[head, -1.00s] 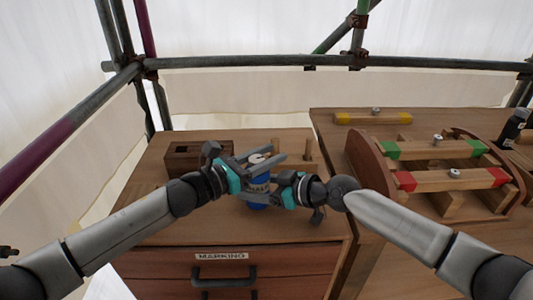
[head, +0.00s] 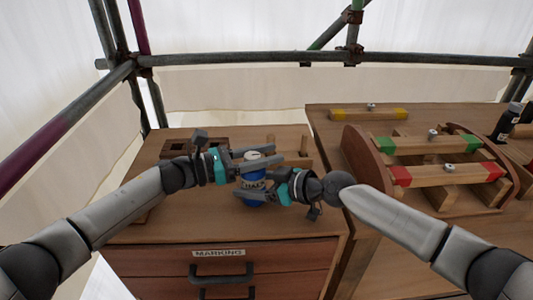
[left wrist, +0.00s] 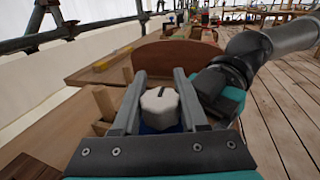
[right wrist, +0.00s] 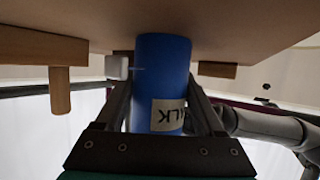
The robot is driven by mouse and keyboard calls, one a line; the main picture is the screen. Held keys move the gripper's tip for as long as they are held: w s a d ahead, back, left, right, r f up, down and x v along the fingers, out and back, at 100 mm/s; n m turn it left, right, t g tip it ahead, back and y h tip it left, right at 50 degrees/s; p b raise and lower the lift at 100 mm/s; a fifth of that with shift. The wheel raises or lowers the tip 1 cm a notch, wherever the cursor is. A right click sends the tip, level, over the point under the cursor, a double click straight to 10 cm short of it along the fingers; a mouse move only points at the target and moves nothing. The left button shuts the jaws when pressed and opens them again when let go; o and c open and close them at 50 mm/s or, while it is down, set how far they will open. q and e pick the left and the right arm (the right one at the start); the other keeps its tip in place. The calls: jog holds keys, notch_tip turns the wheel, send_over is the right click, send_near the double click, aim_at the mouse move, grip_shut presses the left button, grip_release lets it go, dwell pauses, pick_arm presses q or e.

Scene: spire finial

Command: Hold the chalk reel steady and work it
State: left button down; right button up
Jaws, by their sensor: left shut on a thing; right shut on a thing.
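The chalk reel is a blue cylinder (head: 255,184) with a pale label and a white cap (head: 253,156). It stands upright, held above the wooden cabinet top. My left gripper (head: 264,158) is at the top of the reel, shut on the white cap, which shows between its fingers in the left wrist view (left wrist: 160,107). My right gripper (head: 252,193) is shut on the blue body lower down. In the right wrist view the body (right wrist: 162,80) sits between the fingers, its label upside down and partly cut off.
A dark wooden block with holes (head: 193,145) stands behind my left wrist. Wooden pegs (head: 304,146) stand behind the reel. A drawer labelled MARKING (head: 219,270) is below. A wooden frame with red and green marks (head: 435,160) is on the right bench. Scaffold tubes (head: 250,60) cross behind.

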pick_arm(q)
jog(key=shift+c, duration=2.2)
grip_release()
jog(key=shift+n+t, duration=0.3)
jog(key=shift+t, duration=0.2)
